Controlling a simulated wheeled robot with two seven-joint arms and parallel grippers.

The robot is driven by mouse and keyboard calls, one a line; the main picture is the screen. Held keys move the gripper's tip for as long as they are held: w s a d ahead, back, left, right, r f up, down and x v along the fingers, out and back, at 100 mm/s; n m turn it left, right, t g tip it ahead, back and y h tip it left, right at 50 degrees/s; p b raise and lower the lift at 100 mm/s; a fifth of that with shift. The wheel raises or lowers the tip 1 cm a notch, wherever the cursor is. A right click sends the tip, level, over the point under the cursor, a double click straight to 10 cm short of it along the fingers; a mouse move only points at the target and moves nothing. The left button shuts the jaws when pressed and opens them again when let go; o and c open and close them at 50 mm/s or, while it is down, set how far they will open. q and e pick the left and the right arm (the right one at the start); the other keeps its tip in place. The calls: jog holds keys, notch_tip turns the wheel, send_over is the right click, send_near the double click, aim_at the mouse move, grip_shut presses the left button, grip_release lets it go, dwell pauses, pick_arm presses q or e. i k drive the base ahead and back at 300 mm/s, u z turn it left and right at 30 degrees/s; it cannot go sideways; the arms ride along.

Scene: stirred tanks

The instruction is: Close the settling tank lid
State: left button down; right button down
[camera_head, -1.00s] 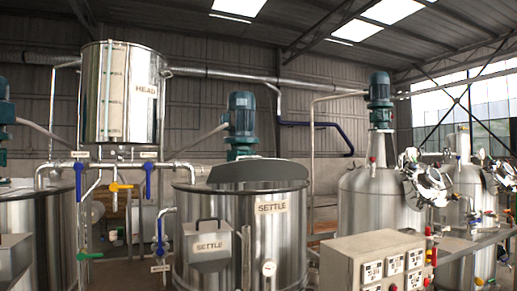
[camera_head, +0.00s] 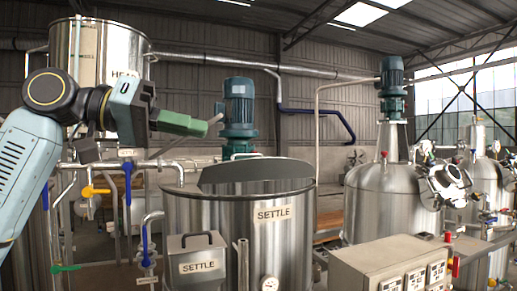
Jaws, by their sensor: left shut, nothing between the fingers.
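The settling tank (camera_head: 285,240) is a steel cylinder labelled SETTLE in the middle of the head view. Its dark grey lid (camera_head: 243,174) stands tilted up at the back of the rim, so the top is open at the front. My left gripper (camera_head: 204,128) is shut and empty. It is raised above and left of the lid, in front of the pipes, apart from the lid. My right gripper is not in view.
A head tank (camera_head: 112,55) stands behind my left arm. A green-blue motor (camera_head: 238,105) rises behind the lid. A SETTLE-labelled box (camera_head: 197,262) with a handle is at the tank's front. A control panel (camera_head: 390,262) stands at the right. Blue-handled valves (camera_head: 127,182) are at left.

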aim_at(261, 168)
jog(key=i, duration=1.5)
